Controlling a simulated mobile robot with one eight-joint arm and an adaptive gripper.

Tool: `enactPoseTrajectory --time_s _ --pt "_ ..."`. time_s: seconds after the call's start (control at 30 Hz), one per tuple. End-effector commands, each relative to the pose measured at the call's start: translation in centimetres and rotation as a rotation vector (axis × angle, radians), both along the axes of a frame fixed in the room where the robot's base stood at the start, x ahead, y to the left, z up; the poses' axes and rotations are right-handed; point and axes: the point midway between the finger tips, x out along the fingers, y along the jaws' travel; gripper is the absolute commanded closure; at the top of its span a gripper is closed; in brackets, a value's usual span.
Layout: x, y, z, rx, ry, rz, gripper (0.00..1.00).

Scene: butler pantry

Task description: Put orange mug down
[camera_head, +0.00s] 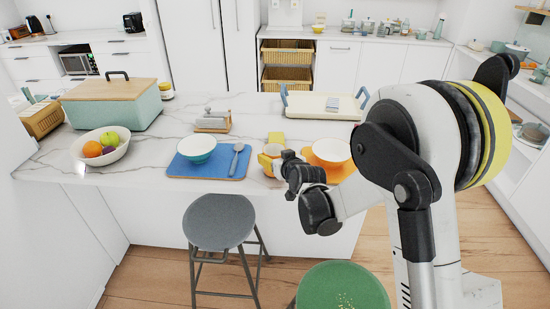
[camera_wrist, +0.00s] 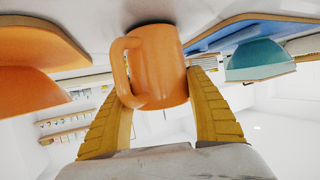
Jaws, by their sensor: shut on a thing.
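The orange mug (camera_wrist: 158,68) is between the two yellow fingers of my gripper (camera_wrist: 160,84), which is shut on it. Its handle is on the left in the wrist view. That view looks inverted, and the mug's base is close to the white marble counter (camera_wrist: 105,20); I cannot tell whether it touches. In the head view the mug (camera_head: 267,161) is at the counter's front edge, between the blue mat and the orange mat, partly hidden by my gripper (camera_head: 279,160).
A teal bowl (camera_head: 197,149) and a spoon (camera_head: 236,160) are on the blue mat (camera_head: 180,166). A fruit bowl (camera_head: 101,148) is on the left. A grey stool (camera_head: 219,221) and green stool (camera_head: 343,287) stand in front.

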Motion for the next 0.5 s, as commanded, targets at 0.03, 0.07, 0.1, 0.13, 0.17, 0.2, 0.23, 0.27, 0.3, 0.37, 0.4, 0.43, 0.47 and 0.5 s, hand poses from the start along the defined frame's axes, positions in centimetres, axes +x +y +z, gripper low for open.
enactPoseTrajectory --time_s 0.03,0.07,0.1,0.13,0.17,0.2,0.23,0.27,0.3,0.37,0.4,0.43,0.47,0.5 --pt "0.01 -0.01 -0.02 0.000 -0.001 0.000 0.77" --pt "0.01 -0.02 -0.12 0.000 -0.001 0.000 0.77" --pt "0.01 -0.02 -0.30 0.000 -0.001 0.000 0.77" --pt "0.01 -0.01 -0.41 0.000 -0.001 0.000 0.77" --pt "0.00 -0.01 -0.38 0.000 0.000 0.000 0.30" --pt "0.00 -0.01 -0.31 0.000 0.000 0.000 0.18" --pt "0.00 -0.01 -0.30 0.000 0.000 0.000 0.16" --pt "0.00 -0.01 -0.29 0.000 0.000 0.000 0.16" --pt "-0.01 -0.01 -0.29 0.000 0.000 0.000 0.16" --pt "0.00 -0.01 -0.28 0.000 0.000 0.000 0.16" --pt "0.00 -0.01 -0.28 0.000 0.000 0.000 0.16" --pt "0.00 -0.01 -0.28 0.000 0.000 0.000 0.16" --pt "0.00 -0.01 -0.28 0.000 0.000 0.000 0.16" --pt "-0.01 -0.01 -0.24 0.000 0.000 0.000 0.16"
